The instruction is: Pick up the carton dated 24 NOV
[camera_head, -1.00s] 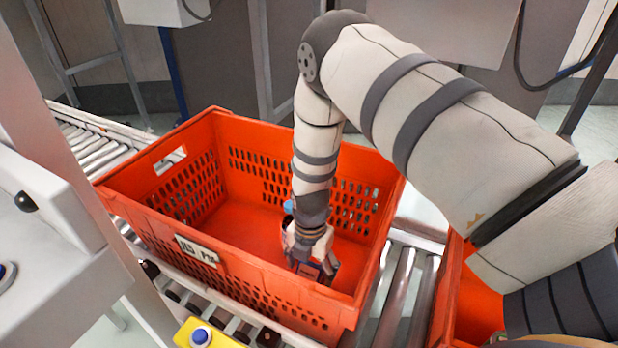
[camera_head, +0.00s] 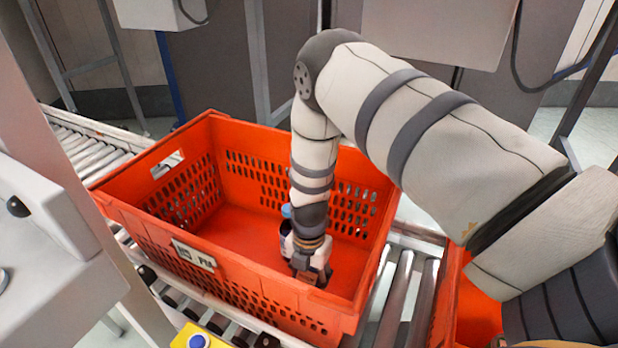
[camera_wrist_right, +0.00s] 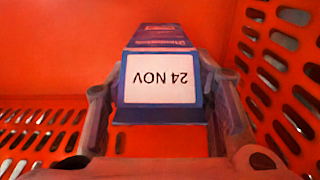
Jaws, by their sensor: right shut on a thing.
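The carton dated 24 NOV (camera_wrist_right: 160,77) is blue with a white label, and the date reads upside down in the right wrist view. My right gripper (camera_wrist_right: 165,125) is shut on it, with one finger along each side. In the head view my right gripper (camera_head: 310,274) is low inside the orange tote (camera_head: 130,215), near its front right corner. The carton is mostly hidden there by the gripper. I cannot tell whether the carton touches the tote floor. My left gripper does not show.
A blue-capped item (camera_head: 287,211) is just behind my right gripper in the tote. The tote's perforated walls rise around my gripper, and its left floor is clear. A second orange tote (camera_head: 478,310) stands at the right. Rollers (camera_head: 400,290) run between them.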

